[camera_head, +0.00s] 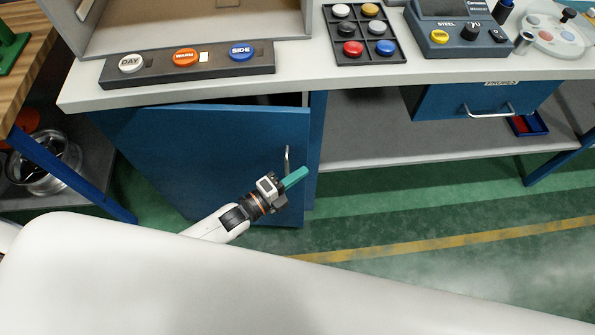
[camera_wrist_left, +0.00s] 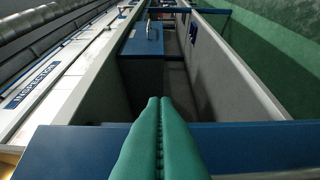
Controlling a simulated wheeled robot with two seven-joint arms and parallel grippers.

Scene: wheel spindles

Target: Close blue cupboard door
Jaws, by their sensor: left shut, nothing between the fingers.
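The blue cupboard door (camera_head: 215,150) stands ajar under the workbench in the head view, with a dark gap along its top edge. Its metal handle (camera_head: 287,160) is near its right edge. My left gripper (camera_head: 296,178) has its green fingers shut and empty, close to the handle and the door's right edge. I cannot tell whether they touch the door. In the left wrist view the shut fingertips (camera_wrist_left: 159,102) reach past a blue panel edge (camera_wrist_left: 260,140), which looks like the door. My right gripper is not in view.
The grey worktop (camera_head: 325,80) overhangs the door and carries a button strip (camera_head: 188,63) and a black tray (camera_head: 362,35). An open shelf (camera_head: 365,135) and a blue drawer (camera_head: 485,99) are to the right. The green floor in front is clear.

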